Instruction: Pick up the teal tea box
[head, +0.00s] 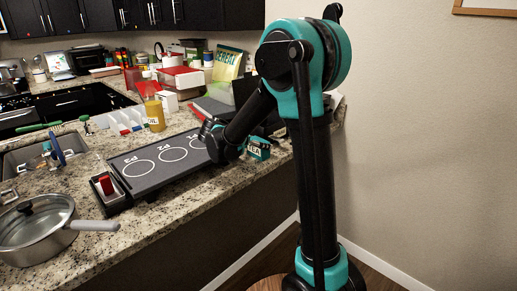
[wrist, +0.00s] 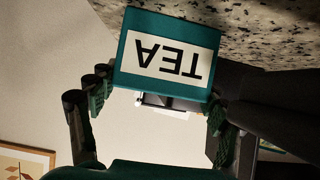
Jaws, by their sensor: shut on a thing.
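The teal tea box (head: 258,149) has a white label reading TEA and shows near the right end of the counter, partly hidden by my arm. In the wrist view the tea box (wrist: 168,52) appears upside down between the two fingers. My gripper (wrist: 160,103) is shut on it, with a finger at each side. In the head view my gripper (head: 243,147) is mostly hidden behind my wrist. I cannot tell whether the box touches the counter.
A dark board with white circles (head: 165,162) lies left of my gripper. A lidded pan (head: 38,230) stands at the front left. A yellow oil bottle (head: 155,115), a green cereal box (head: 227,64) and other clutter stand behind. The granite counter's front edge (head: 190,203) is clear.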

